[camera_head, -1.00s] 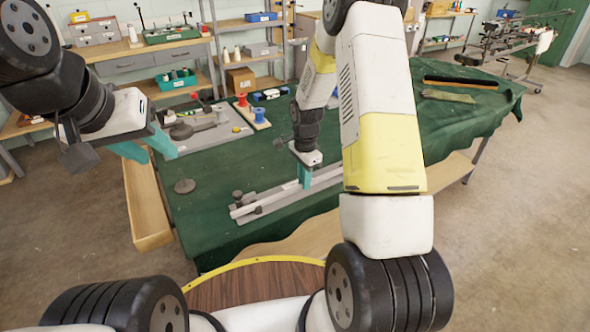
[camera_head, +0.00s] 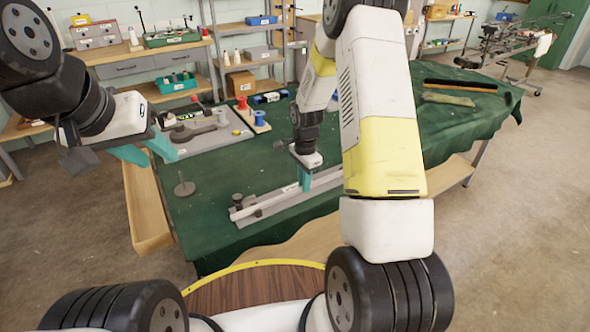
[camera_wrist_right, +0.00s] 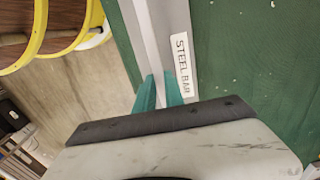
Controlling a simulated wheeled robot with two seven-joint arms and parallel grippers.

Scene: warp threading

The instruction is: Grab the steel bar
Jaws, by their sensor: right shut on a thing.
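The steel bar (camera_head: 272,201) is a long, thin, pale bar near the front edge of the green-covered table. It lies along a grey base, and a "STEEL BAR" label (camera_wrist_right: 182,65) sits beside it in the right wrist view. My right gripper (camera_head: 305,181) is down at the bar, with its teal fingers (camera_wrist_right: 159,92) shut on it from both sides. The bar (camera_wrist_right: 150,40) runs up the right wrist view from between the fingers. My left gripper (camera_head: 146,152) is open and empty above the table's left side.
The green table (camera_head: 210,215) has a grey board (camera_head: 215,138) with tools at its back left. Red and blue spools (camera_head: 243,103) stand beside that board. A round disc (camera_head: 185,188) lies left of the bar. A brush (camera_head: 460,85) lies at the far right.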

